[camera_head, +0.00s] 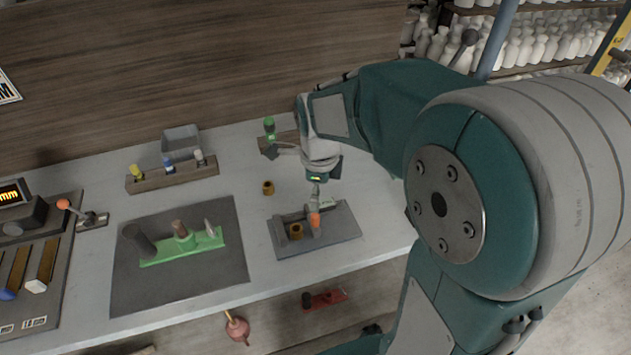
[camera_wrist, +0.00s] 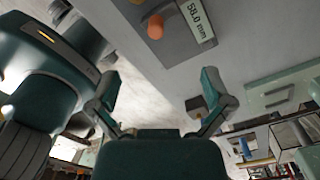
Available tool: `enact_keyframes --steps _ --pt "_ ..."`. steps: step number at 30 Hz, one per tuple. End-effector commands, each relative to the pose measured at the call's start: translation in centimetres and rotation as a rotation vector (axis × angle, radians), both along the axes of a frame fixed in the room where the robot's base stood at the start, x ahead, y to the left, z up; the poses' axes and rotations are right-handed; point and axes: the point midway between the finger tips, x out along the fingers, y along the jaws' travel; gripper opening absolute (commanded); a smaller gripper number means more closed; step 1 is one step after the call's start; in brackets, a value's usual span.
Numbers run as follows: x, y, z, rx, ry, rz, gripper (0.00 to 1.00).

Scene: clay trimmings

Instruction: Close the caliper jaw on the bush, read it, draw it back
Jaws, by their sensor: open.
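The caliper (camera_head: 340,228) is a dark grey plate lying on the bench, with an orange knob (camera_head: 314,219) on its jaw. A brass-coloured bush (camera_head: 296,231) stands on the plate to the left of the knob. The wrist view shows the orange knob (camera_wrist: 155,27) near the top edge, beside a pale display (camera_wrist: 198,22) that reads 58.0 mm. Whether the jaw touches the bush is not clear. My gripper (camera_wrist: 160,95) is open and empty, its fingers wide apart. In the head view my gripper (camera_head: 316,195) hangs just above and behind the knob, partly overlapping the caliper's far side.
A second brass bush (camera_head: 268,187) stands on the bench behind the caliper. A dark mat (camera_head: 180,280) with a green holder (camera_head: 185,250) lies left. A wooden rack (camera_head: 172,177) and grey bin (camera_head: 182,140) stand behind. The bench front edge is close to the caliper.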

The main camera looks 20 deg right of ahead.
Motion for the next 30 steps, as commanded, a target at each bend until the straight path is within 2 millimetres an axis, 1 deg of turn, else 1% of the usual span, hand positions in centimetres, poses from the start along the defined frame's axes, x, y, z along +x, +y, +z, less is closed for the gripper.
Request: enact_keyframes --steps 1,9,15,20,28,30 --pt "0.0 0.2 -0.7 -0.002 0.003 0.002 1.0" --pt "-0.1 0.3 -4.2 -0.002 0.003 0.003 1.0" --pt "-0.1 0.1 -6.2 0.0 0.002 0.003 1.0" --pt "0.0 0.1 -6.9 0.0 0.0 0.003 1.0" --pt "0.0 0.2 -7.0 -0.001 0.0 0.003 1.0" --pt "0.0 0.2 -7.0 -0.001 0.0 0.003 0.72"
